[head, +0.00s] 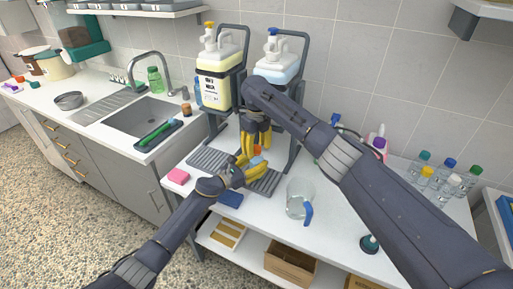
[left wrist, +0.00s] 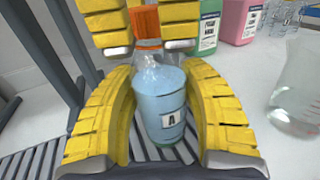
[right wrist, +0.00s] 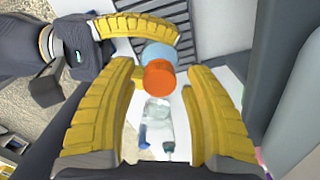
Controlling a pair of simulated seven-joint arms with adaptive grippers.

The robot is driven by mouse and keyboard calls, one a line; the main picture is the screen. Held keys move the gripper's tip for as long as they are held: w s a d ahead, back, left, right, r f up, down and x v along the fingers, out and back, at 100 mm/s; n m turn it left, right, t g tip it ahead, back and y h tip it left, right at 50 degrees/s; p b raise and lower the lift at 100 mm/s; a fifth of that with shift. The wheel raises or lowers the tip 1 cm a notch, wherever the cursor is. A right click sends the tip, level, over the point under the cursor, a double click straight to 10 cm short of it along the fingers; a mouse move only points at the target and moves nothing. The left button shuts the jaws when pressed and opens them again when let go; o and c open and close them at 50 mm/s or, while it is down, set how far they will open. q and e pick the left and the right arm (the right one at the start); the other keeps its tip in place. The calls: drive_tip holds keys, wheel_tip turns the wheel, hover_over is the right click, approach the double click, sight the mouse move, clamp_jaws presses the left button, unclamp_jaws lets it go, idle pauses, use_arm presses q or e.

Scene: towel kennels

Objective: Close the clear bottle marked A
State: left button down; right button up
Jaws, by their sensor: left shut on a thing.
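The clear bottle marked A (left wrist: 165,108) holds pale blue liquid and stands over the grey ribbed mat. My left gripper (head: 247,172) is shut on its body, one yellow finger on each side, with the label A showing between them. An orange cap (left wrist: 147,22) sits at the top of the bottle's neck; it also shows in the right wrist view (right wrist: 158,76). How tightly it is seated cannot be seen. My right gripper (head: 257,138) is above the bottle, pointing down. Its fingers stand on either side of the cap, seemingly with a small gap, so it looks open.
A clear jug (head: 299,198) with a blue handle stands right of the mat (head: 208,159). Two large pump containers, yellow (head: 219,80) and blue (head: 277,72), stand behind in frames. A pink sponge (head: 178,176) lies left. Several small capped bottles (head: 440,180) stand at the right.

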clamp_jaws()
drive_tip(key=shift+m, duration=1.7)
drive_tip(key=shift+c, duration=0.5)
unclamp_jaws()
drive_tip(key=shift+r, duration=2.25)
